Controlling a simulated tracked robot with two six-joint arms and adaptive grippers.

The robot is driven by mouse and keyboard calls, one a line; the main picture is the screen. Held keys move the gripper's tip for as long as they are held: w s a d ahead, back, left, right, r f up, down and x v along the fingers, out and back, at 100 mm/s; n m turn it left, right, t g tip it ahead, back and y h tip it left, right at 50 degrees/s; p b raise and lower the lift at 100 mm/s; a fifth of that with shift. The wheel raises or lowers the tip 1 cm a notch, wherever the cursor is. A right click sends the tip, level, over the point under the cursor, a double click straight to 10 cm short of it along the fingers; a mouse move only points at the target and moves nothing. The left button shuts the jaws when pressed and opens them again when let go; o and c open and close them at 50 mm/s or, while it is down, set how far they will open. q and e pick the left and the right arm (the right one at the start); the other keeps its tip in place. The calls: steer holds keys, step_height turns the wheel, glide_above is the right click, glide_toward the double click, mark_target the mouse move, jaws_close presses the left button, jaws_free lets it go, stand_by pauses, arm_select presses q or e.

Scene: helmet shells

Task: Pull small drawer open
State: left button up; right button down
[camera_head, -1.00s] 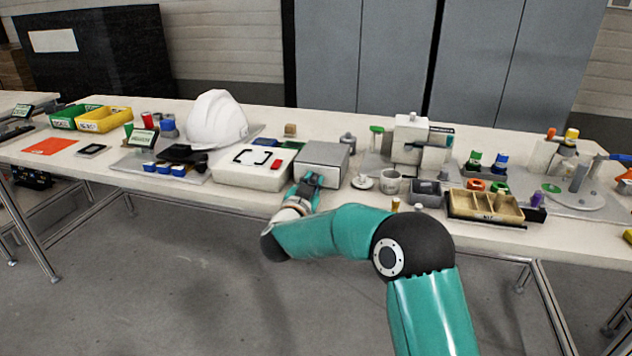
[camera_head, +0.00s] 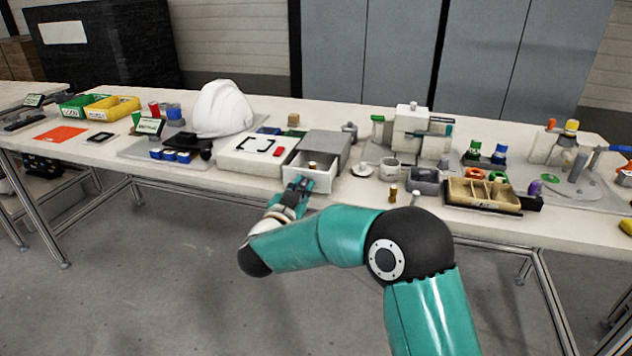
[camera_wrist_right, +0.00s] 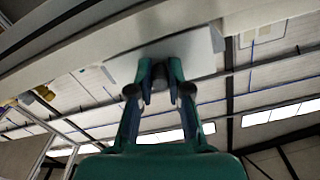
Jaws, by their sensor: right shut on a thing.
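The small drawer (camera_head: 318,182) is pulled out of the front of its grey housing (camera_head: 328,146) on the workbench. A small brown-and-white item (camera_head: 312,165) shows inside it. My right gripper (camera_head: 299,186) is at the drawer's front and shut on its handle. In the right wrist view the drawer front (camera_wrist_right: 200,55) is a pale panel, and the gripper (camera_wrist_right: 160,72) has both fingers closed about a dark handle (camera_wrist_right: 160,74). My left gripper is not in view.
A white mug (camera_head: 389,169), a dark bin (camera_head: 424,181) and a tan divided tray (camera_head: 482,192) are to the right. Floor in front of the bench is clear.

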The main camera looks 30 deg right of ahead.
steer(key=shift+w+a, duration=0.15)
steer(key=c, duration=1.1)
jaws_free()
steer(key=shift+c, duration=0.2)
steer(key=shift+o, duration=0.2)
steer(key=shift+d, duration=0.2)
steer(key=v, duration=1.2)
